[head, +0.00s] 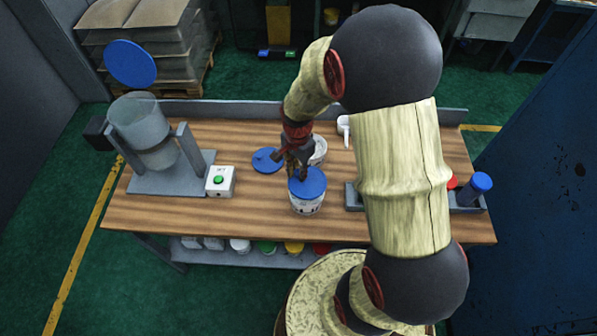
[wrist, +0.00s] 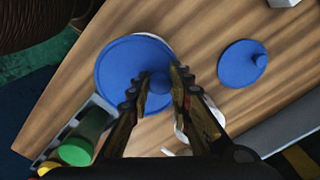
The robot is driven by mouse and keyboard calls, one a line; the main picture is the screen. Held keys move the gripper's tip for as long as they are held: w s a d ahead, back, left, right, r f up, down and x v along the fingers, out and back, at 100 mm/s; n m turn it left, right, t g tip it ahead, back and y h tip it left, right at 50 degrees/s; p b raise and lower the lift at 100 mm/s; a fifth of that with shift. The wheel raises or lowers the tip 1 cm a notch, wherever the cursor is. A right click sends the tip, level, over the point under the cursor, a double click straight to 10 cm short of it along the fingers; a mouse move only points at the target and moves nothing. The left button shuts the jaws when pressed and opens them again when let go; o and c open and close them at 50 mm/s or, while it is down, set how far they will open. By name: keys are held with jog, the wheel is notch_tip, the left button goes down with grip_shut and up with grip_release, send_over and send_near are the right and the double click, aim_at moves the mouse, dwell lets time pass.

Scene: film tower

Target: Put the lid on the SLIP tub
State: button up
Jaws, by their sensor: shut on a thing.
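A blue lid (head: 309,184) with a knob is over the mouth of a white tub (head: 306,206) at the middle of the bench. Dark marks show on the tub's side, too small to read. My gripper (head: 298,172) comes down on the lid from above. In the wrist view my gripper (wrist: 160,78) is shut on the knob of the blue lid (wrist: 122,68). A thin white edge shows past the lid's upper right side. I cannot tell whether the lid rests on the rim or is slightly above it.
A second blue lid (head: 265,160) lies on the bench to the left. Another white tub (head: 319,150) stands behind my gripper. A hopper machine (head: 142,125) and a white button box (head: 220,181) stand left; a grey tray (head: 467,205) is right. The bench front left is clear.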

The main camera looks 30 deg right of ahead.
aim_at(298, 180)
jog(key=shift+f+b, duration=1.45)
jog(key=shift+f, duration=0.95)
jog(key=shift+f, duration=0.2)
dwell(0.9)
jog(key=o, duration=0.8)
jog(key=o, duration=0.4)
jog(key=shift+o, duration=1)
jog(key=shift+r+p, duration=0.1)
jog(key=shift+p, duration=0.25)
